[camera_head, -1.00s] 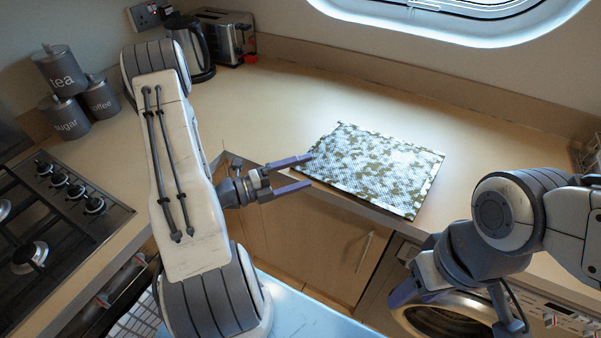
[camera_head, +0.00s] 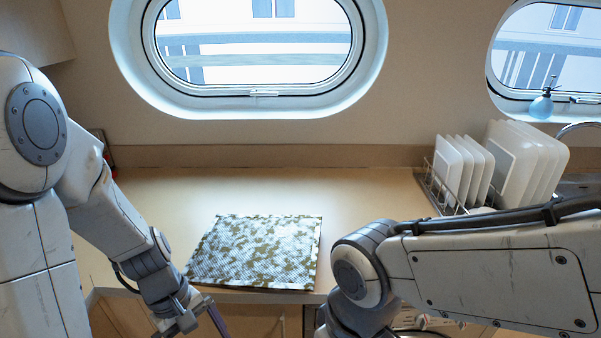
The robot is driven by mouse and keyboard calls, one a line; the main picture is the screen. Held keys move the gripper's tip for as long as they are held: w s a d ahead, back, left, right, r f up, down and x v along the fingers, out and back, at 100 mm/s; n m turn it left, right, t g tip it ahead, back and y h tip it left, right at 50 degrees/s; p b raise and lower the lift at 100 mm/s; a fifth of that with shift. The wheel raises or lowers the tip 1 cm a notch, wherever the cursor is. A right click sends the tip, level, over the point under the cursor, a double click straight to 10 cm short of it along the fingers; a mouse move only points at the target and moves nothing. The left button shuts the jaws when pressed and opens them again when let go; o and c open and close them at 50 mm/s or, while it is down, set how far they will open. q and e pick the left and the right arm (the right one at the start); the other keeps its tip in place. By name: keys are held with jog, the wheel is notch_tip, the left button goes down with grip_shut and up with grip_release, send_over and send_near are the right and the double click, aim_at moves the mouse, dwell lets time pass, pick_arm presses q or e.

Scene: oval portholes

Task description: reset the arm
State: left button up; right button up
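My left arm comes in from the left, and its gripper (camera_head: 200,326) is at the bottom edge, in front of the counter and below the left front corner of the patterned mat. Only part of its fingers shows, so its opening cannot be judged. My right arm crosses the lower right, with its wrist near the counter's front edge. The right gripper is out of view below the frame. The patterned green and white mat (camera_head: 258,252) lies flat on the counter with nothing on it.
The beige counter (camera_head: 370,200) is clear around the mat. A dish rack (camera_head: 436,190) with several white plates (camera_head: 520,160) stands at the right. A blue spray bottle (camera_head: 541,104) sits on the right porthole's sill. Cupboards are below the counter.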

pick_arm(q)
jog(key=w+r+m+t+y, duration=0.3)
jog(key=w+r+m+t, duration=0.3)
jog(key=m, duration=0.4)
jog(key=s+d+r+m+g, duration=0.2)
jog(key=s+d+m, duration=0.1)
jog(key=s+d, duration=0.3)
jog(key=s+d+r+m+g+h, duration=0.1)
jog(key=s+d+r+m+g, duration=0.1)
jog(key=s+d+m, duration=0.2)
jog(key=s+d, duration=0.3)
jog(key=shift+s+r, duration=0.2)
